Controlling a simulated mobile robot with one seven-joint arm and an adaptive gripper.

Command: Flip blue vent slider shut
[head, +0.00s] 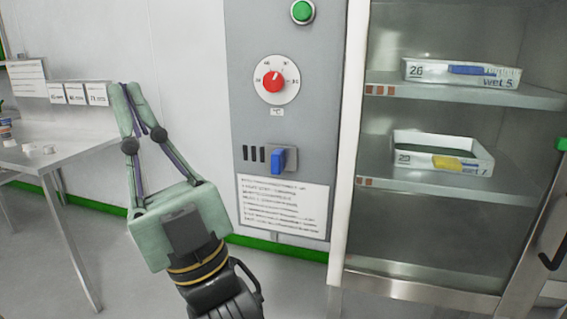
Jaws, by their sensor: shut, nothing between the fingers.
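The blue vent slider (279,160) is a small upright blue tab on the grey control panel (308,126). It sits just right of a row of dark vent slots (253,153), which show uncovered. My gripper (128,90) has a pale green body and points up, left of the panel. Its fingertips are together with nothing between them. They are well to the left of the slider in the picture and apart from it.
A red knob (273,81) and a green button (302,11) are above the slider, with a printed notice (283,207) below. A cabinet (437,188) with shelved trays stands right, its door open. A metal table (62,152) stands left.

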